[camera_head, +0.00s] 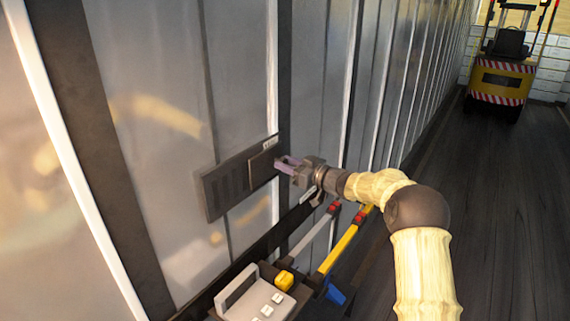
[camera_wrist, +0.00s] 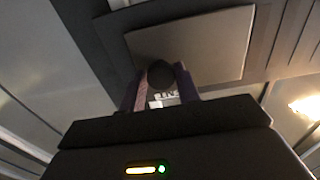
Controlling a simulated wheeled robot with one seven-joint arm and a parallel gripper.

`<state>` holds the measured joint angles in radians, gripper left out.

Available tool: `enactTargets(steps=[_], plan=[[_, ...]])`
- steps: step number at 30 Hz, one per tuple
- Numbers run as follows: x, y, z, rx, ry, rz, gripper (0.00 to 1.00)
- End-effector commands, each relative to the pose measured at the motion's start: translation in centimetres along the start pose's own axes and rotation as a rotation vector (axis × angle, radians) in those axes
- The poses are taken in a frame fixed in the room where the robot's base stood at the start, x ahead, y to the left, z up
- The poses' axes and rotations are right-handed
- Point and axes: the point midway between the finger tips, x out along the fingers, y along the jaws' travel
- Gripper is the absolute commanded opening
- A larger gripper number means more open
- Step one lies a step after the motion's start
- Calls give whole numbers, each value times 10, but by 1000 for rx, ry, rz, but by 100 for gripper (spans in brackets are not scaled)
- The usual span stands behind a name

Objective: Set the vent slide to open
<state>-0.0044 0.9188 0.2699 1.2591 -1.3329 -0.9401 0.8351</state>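The vent (camera_head: 228,188) is a dark slotted panel on the metal wall, left of centre in the head view. Its slide plate (camera_head: 263,166) covers the right end, and slots show to its left. In the wrist view the plate (camera_wrist: 200,42) fills the upper middle, with a dark round knob (camera_wrist: 160,75) at its near edge. My gripper (camera_head: 284,164) is at the plate's right side. In the wrist view its purple fingers (camera_wrist: 160,88) flank the knob on both sides and look closed against it. The contact faces are hidden.
Below the vent is a grey box with buttons (camera_head: 255,298), beside red-tipped bars, one yellow (camera_head: 340,248). A yellow forklift (camera_head: 502,75) stands far back right. The dark floor (camera_head: 490,220) between is clear. A small white label (camera_wrist: 165,100) shows behind the knob.

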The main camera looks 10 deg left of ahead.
Motion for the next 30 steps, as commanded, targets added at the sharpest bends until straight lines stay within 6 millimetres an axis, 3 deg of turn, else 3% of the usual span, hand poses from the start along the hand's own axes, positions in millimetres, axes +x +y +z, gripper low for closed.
enactTargets(steps=[1,3,17,23,30], plan=[[-4,9,-5,-6,2,23,40],[-2,6,-4,-6,1,17,52],[-2,1,-1,-3,-1,6,52],[-24,0,2,-4,-1,6,52],[-71,-1,2,-5,-2,4,52]])
